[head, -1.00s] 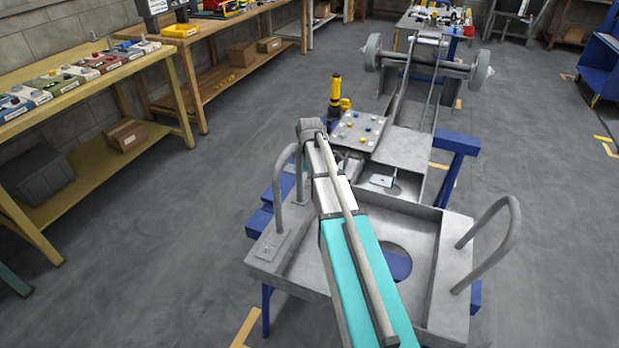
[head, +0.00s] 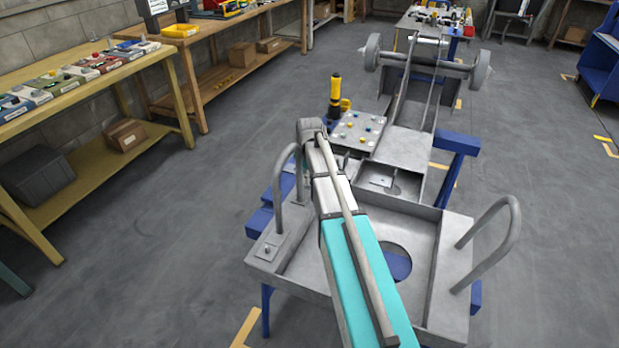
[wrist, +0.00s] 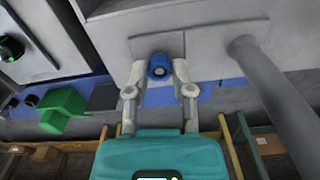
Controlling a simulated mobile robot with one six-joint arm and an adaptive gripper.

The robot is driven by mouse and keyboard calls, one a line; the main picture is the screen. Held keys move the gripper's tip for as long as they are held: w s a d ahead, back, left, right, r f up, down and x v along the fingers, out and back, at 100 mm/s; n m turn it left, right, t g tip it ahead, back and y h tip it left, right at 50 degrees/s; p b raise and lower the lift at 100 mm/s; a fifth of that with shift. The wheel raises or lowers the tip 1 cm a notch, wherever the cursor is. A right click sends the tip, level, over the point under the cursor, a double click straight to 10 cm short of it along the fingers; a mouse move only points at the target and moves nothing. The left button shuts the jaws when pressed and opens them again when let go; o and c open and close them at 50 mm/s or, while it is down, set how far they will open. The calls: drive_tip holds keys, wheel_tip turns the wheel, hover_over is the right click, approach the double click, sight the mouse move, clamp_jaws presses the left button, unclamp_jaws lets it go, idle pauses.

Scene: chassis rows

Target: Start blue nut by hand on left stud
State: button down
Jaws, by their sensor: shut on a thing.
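The blue nut (wrist: 158,66) is between the fingertips of my gripper (wrist: 161,74) in the wrist view, and the gripper is shut on it. The nut lies in front of a grey metal chassis (wrist: 215,20) surface; I cannot tell whether it touches the metal or a stud. The left stud cannot be made out at the nut. In the head view my arm covers the gripper and nut, over the left part of the chassis (head: 455,270). A small stud-like part (head: 267,250) shows on the plate near the left hoop.
Bent tube hoops rise at the chassis's left (head: 277,195) and right (head: 512,235). A plate of coloured pieces (head: 357,133) and a yellow-black tool (head: 336,95) are beyond my arm. A workbench (head: 80,85) stands left, with open floor between.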

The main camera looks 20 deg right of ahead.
idle(0.3)
drive_tip(key=shift+m, duration=2.6)
drive_tip(key=shift+c, duration=2)
unclamp_jaws()
drive_tip(key=shift+s+f, duration=0.1)
